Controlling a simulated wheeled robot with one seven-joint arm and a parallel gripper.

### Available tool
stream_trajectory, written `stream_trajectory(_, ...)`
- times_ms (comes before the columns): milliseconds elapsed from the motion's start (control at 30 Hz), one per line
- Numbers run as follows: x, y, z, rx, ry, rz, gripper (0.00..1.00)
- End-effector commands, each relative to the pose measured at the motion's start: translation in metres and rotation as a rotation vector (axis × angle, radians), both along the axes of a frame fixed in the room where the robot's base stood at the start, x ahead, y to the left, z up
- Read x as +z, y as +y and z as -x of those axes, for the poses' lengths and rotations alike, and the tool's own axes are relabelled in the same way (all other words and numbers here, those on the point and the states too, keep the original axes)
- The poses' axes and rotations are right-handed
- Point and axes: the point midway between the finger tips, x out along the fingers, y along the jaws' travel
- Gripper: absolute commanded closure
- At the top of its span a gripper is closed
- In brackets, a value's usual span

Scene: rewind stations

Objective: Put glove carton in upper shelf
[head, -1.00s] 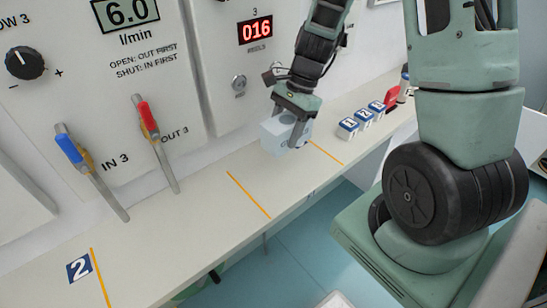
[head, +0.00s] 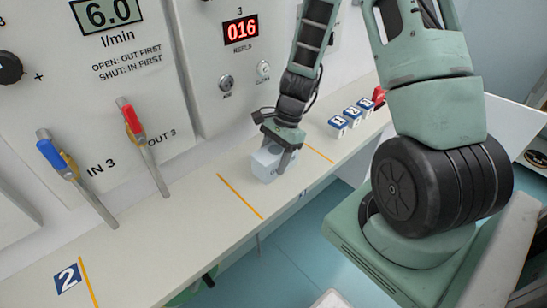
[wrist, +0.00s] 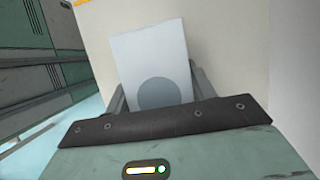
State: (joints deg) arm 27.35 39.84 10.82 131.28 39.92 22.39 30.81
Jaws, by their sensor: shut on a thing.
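The glove carton (head: 264,164) is a small pale blue-white box on or just above the bench, between two orange lines in the head view. My gripper (head: 281,152) reaches down from above and is shut on it. In the wrist view the carton (wrist: 150,62) shows a pale face with a grey round mark, between the fingers of my gripper (wrist: 155,95). I cannot tell whether the carton touches the bench. I see no upper shelf in these frames.
The bench (head: 190,225) runs along a wall panel with a blue-handled valve (head: 58,158) and a red-handled valve (head: 135,130). Several blue-and-white numbered blocks (head: 350,116) and a red object (head: 379,94) stand farther along. The bench left of the carton is clear.

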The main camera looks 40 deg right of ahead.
Motion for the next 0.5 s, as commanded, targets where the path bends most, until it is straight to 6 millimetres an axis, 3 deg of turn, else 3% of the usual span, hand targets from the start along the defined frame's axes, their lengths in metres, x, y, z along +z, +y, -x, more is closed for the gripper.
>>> stream_trajectory(133, -0.0041, 0.0001, 0.0, 0.0, 0.0, 0.0, 0.74)
stream_trajectory(167, -0.0034, 0.0, -0.0001, 0.0, 0.0, 0.0, 0.4)
stream_trajectory(200, -0.0028, 0.0, -0.0001, 0.0, 0.0, 0.0, 0.29)
stream_trajectory(233, -0.0028, 0.0, 0.0, 0.0, 0.0, 0.0, 0.24)
stream_trajectory(500, -0.0021, 0.0, 0.0, 0.001, 0.0, 0.0, 0.24)
